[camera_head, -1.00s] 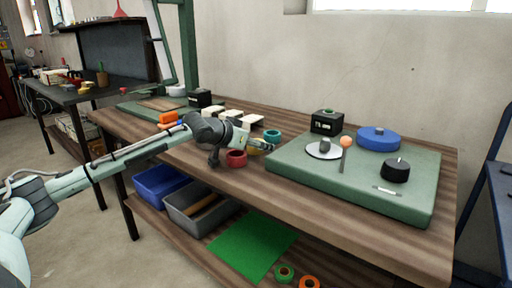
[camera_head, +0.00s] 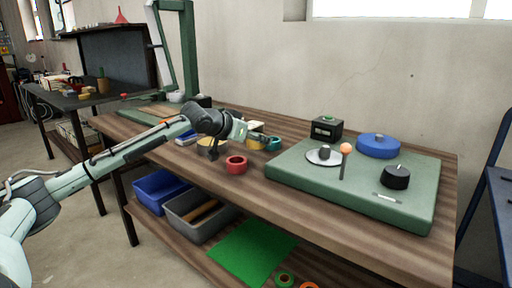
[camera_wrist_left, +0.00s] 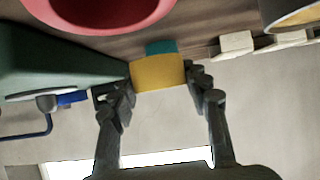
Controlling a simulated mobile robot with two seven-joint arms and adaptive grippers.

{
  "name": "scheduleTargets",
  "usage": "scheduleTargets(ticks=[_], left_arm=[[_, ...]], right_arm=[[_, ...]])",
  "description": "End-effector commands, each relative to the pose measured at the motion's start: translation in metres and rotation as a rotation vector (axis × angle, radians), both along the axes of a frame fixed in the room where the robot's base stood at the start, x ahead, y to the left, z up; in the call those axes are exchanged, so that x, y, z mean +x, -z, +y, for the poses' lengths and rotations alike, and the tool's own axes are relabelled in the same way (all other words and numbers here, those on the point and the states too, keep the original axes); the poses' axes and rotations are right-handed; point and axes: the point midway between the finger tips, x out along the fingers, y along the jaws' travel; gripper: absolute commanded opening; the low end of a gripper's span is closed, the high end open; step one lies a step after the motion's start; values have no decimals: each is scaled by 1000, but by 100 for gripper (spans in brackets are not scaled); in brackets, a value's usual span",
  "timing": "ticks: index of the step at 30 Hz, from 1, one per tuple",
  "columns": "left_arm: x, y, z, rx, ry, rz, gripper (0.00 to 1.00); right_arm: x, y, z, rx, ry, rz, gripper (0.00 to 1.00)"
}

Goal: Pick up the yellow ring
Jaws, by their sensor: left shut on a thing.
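The yellow ring (camera_head: 257,142) is between the fingers of my left gripper (camera_head: 248,137), close above the wooden bench. In the wrist view the yellow ring (camera_wrist_left: 158,76) shows as a plain yellow band, with the fingers of my left gripper (camera_wrist_left: 160,88) closed on both sides of it. A teal ring (camera_head: 274,143) sits just beyond it on the bench; part of that teal ring (camera_wrist_left: 160,47) shows past the yellow one. My right gripper is in neither view.
A green board (camera_head: 420,205) with a blue disc (camera_head: 378,145) and black knob (camera_head: 396,176) fills the right side. White blocks stand behind the gripper.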

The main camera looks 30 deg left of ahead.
Motion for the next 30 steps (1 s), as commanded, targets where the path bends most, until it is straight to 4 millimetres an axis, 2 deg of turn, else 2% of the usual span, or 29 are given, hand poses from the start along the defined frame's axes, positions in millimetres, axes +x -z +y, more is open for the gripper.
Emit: scheduleTargets(ticks=[5,9,15,22,30], left_arm=[[-33,-20,5,10,-1,0,27],[-64,-37,7,12,-3,2,27],[-93,-54,7,10,-1,2,27],[-110,-67,7,5,1,0,27],[-116,-72,7,1,0,-1,27]], right_arm=[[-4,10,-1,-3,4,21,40],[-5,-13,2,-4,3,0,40],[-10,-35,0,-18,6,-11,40],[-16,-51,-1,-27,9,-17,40],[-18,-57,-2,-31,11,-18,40]])
